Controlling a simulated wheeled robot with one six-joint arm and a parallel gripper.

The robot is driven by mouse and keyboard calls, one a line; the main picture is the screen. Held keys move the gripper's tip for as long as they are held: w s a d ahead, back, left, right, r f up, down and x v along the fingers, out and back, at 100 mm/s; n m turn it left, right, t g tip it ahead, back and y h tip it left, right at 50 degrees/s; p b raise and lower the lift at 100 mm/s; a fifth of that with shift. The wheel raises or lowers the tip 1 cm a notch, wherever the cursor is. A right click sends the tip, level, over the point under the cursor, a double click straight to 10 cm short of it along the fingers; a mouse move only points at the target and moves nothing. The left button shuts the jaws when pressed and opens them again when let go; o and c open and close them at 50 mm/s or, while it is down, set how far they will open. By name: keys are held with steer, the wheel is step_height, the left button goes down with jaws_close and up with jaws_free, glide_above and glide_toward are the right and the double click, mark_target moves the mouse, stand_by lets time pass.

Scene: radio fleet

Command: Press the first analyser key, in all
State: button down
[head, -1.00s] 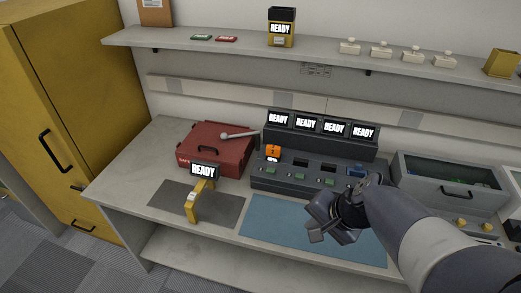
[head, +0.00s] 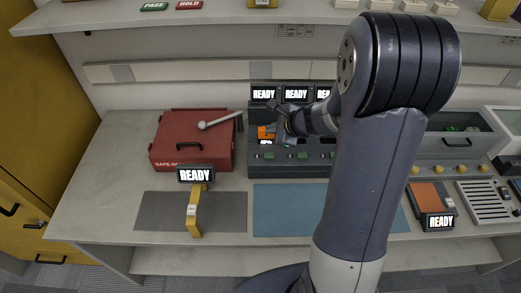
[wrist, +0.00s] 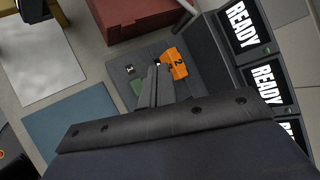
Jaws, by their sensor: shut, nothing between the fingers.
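The dark grey analyser (head: 318,167) stands at the back of the bench, with READY screens above and green keys along its front. An orange radio (head: 265,132) sits in its leftmost bay; in the wrist view the orange piece (wrist: 175,64) is marked 2. The first green key (head: 268,155) lies in front of that bay. In the wrist view this key (wrist: 138,87) is just left of my fingers and partly hidden. My gripper (wrist: 158,68) is shut and empty, above the analyser's left end. I cannot tell whether its tips touch anything.
A red case (head: 190,155) with a grey-handled lever stands left of the analyser. A yellow stand with a READY display (head: 195,175) is on the grey mat. The blue mat (head: 285,210) is clear. My arm hides the analyser's right part.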

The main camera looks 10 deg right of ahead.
steer(key=shift+f, duration=0.1)
stand_by(0.3)
steer(key=b, duration=0.6)
glide_above(272, 157)
step_height(272, 157, down, 7)
steer(key=shift+w, duration=0.1)
steer(key=shift+f+b, duration=0.8)
steer(key=shift+b, duration=0.1)
stand_by(0.9)
steer(key=shift+f+b, duration=0.4)
steer(key=shift+b, duration=0.15)
steer(key=shift+f+b, duration=0.45)
steer(key=shift+b, duration=0.05)
stand_by(0.6)
steer(key=shift+r, duration=0.1)
steer(key=shift+r+p, duration=0.7)
steer(key=shift+r, duration=0.1)
